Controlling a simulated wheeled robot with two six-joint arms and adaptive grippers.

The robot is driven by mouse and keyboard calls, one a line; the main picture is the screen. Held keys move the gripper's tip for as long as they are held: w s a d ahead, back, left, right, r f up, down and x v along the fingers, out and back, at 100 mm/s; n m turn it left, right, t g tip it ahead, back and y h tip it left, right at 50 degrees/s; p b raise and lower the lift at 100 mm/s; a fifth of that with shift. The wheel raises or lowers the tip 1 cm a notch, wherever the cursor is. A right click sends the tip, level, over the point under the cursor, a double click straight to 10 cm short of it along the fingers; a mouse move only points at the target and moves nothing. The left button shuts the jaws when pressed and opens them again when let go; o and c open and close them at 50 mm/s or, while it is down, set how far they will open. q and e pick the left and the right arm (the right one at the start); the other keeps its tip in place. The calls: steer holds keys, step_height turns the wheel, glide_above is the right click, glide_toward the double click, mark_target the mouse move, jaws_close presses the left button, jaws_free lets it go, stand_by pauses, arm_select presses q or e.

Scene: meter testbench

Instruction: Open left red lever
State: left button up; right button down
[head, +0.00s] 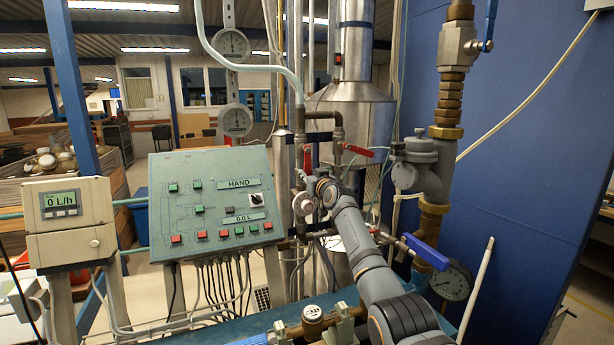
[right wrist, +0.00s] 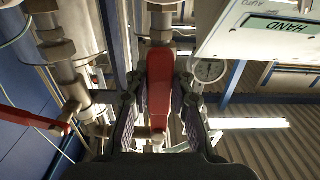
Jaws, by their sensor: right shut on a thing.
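The left red lever (head: 307,158) hangs upright on a vertical pipe right of the green control panel. In the right wrist view the lever (right wrist: 159,85) runs lengthwise between my fingers. My right gripper (right wrist: 160,120) is shut on it, one finger on each side. In the head view my right gripper (head: 310,178) is at the lever and hides its lower part. A second red lever (head: 358,150) points sideways to the right of it, apart from the gripper. It also shows in the right wrist view (right wrist: 28,118). My left gripper is not in view.
The green control panel (head: 215,200) stands close left of the gripper. A grey flow meter (head: 70,220) is at far left. A blue-handled valve (head: 427,252) and a round gauge (head: 451,281) are close right of my arm. Pipes crowd the area around the lever.

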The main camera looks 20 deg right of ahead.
steer(key=shift+a, duration=0.1)
stand_by(0.4)
steer(key=c, duration=1.1)
jaws_free()
steer(key=shift+c, duration=0.2)
steer(key=s, duration=1.2)
steer(key=shift+f, duration=0.1)
